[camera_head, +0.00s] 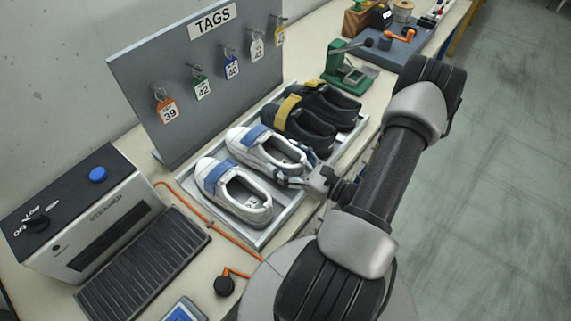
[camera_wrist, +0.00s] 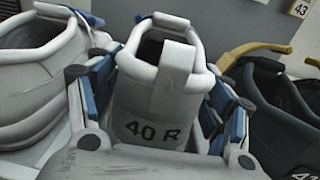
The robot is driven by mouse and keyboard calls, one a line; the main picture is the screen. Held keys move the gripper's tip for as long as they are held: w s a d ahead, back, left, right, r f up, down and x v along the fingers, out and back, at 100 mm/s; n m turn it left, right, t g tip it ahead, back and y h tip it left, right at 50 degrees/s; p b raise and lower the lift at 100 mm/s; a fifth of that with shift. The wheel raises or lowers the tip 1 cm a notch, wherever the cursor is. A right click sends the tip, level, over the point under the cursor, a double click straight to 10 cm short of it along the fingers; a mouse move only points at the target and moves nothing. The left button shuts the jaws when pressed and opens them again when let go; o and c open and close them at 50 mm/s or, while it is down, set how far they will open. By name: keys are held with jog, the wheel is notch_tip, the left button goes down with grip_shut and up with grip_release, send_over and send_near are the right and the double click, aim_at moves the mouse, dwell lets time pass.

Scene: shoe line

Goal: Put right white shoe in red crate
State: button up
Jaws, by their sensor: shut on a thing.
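The right white shoe (camera_head: 262,148), with a blue strap, sits in the grey tray (camera_head: 294,213) between another white shoe and the dark shoes. Its heel, marked "40 R", fills the middle of the wrist view (camera_wrist: 152,132). My gripper (camera_head: 304,181) is shut on this heel, with one finger on each side of it. The other white shoe (camera_head: 234,193) lies just left of it, and part of it shows at the left of the wrist view (camera_wrist: 35,85). The red crate is not in view.
Dark shoes with yellow straps (camera_head: 300,125) stand close on the right in the tray. A grey tag board (camera_head: 180,62) rises behind. A grey machine (camera_head: 85,217) and an orange cable (camera_head: 192,207) are at the left. A green tool (camera_head: 349,72) stands beyond the tray.

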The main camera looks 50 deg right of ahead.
jog(key=shift+f, duration=0.6)
jog(key=shift+f, duration=0.3)
jog(key=o, duration=1.3)
jog(key=shift+r, duration=0.1)
